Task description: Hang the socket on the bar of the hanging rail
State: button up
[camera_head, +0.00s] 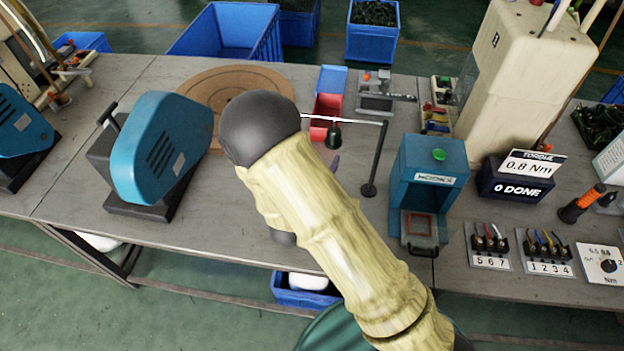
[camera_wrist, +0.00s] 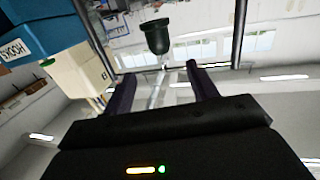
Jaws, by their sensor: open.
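The dark socket (camera_head: 333,138) hangs just below the thin white bar (camera_head: 360,121) of the hanging rail in the head view. The rail's dark post (camera_head: 375,165) stands to the right of it. In the wrist view the socket (camera_wrist: 157,35) is a dark green bell shape beyond my gripper's fingertips, with a small pale piece at its narrow end. My gripper (camera_wrist: 162,82) is open, its two dark purple fingers apart with nothing gripped between them. In the head view my arm hides most of my gripper; a bit of purple finger shows just below the socket.
A red bin (camera_head: 326,108) stands behind the bar. A blue-green machine (camera_head: 428,190) stands right of the post, and a large blue machine (camera_head: 160,150) stands at the left. A round wooden board (camera_head: 205,88) lies behind my arm.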

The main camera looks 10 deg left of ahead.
jog(key=b+v, duration=0.1)
jog(key=v, duration=0.4)
jog(key=shift+s+a, duration=0.1)
jog(key=shift+s, duration=0.25)
jog(key=w+d+g+y, duration=0.4)
jog(key=d+g, duration=0.3)
jog(key=s+d+r+n+g, duration=0.1)
jog(key=s+d+r+g, duration=0.1)
jog(key=s+d, duration=0.5)
jog(key=s+d+r+n+g, duration=0.1)
jog(key=s+d+r+g, duration=0.2)
jog(key=s+d+g, duration=0.2)
jog(key=s+d, duration=0.2)
jog(key=shift+s+d+n, duration=0.15)
jog(key=shift+d+n, duration=0.15)
jog(key=shift+d, duration=0.1)
